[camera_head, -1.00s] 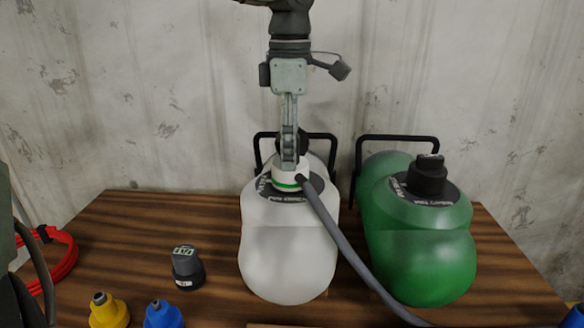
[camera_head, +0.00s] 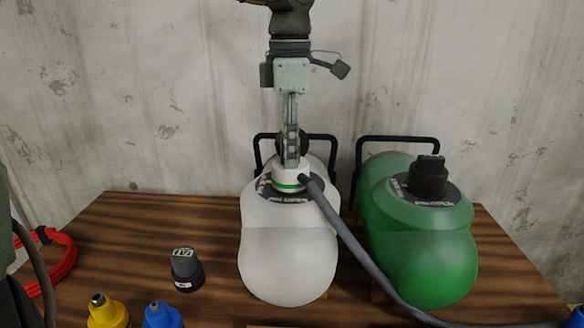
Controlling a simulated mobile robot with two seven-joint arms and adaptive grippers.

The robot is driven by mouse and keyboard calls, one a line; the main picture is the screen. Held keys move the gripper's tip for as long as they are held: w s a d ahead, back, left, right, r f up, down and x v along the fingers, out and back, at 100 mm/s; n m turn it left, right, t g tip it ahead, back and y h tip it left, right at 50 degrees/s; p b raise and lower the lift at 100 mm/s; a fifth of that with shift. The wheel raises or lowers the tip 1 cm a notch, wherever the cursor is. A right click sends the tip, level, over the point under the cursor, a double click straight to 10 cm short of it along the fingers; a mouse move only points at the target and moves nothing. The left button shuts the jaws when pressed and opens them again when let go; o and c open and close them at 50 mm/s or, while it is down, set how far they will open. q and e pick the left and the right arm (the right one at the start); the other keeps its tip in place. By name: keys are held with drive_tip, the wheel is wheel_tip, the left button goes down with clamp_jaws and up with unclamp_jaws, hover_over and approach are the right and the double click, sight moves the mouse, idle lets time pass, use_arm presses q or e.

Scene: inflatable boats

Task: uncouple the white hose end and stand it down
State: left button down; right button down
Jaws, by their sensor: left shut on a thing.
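The white hose end (camera_head: 290,177), a white collar with a green band, sits upright on top of the white inflatable boat (camera_head: 287,255). A grey hose (camera_head: 350,238) runs from its right side down to the lower right. My left gripper (camera_head: 291,160) comes down from above and is shut on the hose end. The gripper hides part of its top. I cannot see whether the hose end is loose on its seat. My right gripper is not in view.
A green boat (camera_head: 420,250) with a black cap (camera_head: 428,178) stands close on the right. A dark capped piece (camera_head: 186,270), a yellow fitting (camera_head: 108,312) and a blue fitting (camera_head: 162,314) stand at the left front. A red coil (camera_head: 55,262) lies far left. The wooden table (camera_head: 130,225) has bare room at back left.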

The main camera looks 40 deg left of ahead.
use_arm(q)
drive_tip(key=shift+f+n, duration=0.1)
drive_tip(key=shift+n, duration=1.2)
drive_tip(key=shift+n+b, duration=0.75)
drive_tip(key=shift+n, duration=1.35)
